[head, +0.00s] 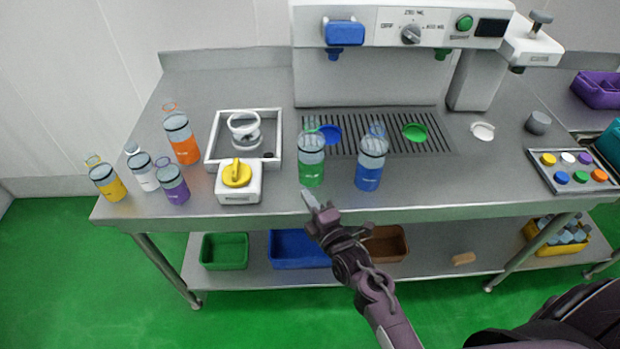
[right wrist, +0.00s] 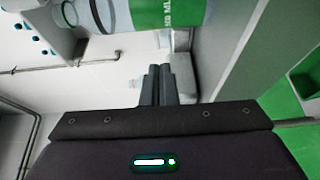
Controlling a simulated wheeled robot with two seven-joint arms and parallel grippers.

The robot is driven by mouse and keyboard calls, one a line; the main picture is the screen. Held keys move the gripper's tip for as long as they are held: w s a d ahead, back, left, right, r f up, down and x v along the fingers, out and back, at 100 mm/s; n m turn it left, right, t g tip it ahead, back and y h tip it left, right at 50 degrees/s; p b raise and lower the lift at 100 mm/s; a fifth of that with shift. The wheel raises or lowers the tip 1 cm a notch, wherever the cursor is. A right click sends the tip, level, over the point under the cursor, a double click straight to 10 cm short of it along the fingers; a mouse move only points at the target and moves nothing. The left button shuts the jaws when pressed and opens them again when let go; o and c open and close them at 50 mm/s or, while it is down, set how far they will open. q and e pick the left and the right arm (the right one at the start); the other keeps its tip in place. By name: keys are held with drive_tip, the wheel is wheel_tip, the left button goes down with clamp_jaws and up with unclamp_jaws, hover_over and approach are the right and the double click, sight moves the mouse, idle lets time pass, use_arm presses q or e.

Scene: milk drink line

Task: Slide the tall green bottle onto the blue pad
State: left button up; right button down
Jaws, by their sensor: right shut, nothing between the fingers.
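The tall green bottle (head: 311,168) stands upright on the steel table, in front of the slotted grate. The blue pad (head: 331,134) is a round disc on the grate, just behind and a little right of the bottle, which partly covers it. My right gripper (head: 309,198) is shut and empty at the table's front edge, its tips close in front of the bottle's base; I cannot tell whether they touch. In the right wrist view the shut fingers (right wrist: 163,84) show below the bottle's green label (right wrist: 160,14). My left gripper is not in view.
A blue bottle (head: 369,170) stands close right of the green one. A white box with a yellow knob (head: 239,192) is on its left. A round green pad (head: 415,133) lies further right on the grate (head: 378,142). The dispenser (head: 368,75) stands behind.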

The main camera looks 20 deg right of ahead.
sight(315, 173)
drive_tip(key=w, duration=0.1)
drive_tip(key=w+d+p, duration=0.1)
drive_tip(key=w, duration=0.2)
drive_tip(key=shift+w+d, duration=0.3)
drive_tip(key=shift+w, duration=0.1)
drive_tip(key=shift+w+d, duration=0.25)
drive_tip(key=shift+w, duration=0.05)
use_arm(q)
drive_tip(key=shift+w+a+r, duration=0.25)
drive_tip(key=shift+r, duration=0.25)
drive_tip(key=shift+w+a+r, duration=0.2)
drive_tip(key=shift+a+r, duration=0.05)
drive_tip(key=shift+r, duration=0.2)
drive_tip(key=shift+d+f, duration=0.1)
use_arm(e)
drive_tip(key=w+d+b, duration=0.1)
drive_tip(key=w+d, duration=0.1)
drive_tip(key=w, duration=0.1)
drive_tip(key=shift+f+b, duration=0.2)
drive_tip(key=shift+b, duration=0.15)
drive_tip(key=shift+w+d, duration=0.15)
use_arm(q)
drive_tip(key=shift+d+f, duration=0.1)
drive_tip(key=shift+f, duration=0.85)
use_arm(e)
drive_tip(key=shift+r, duration=0.15)
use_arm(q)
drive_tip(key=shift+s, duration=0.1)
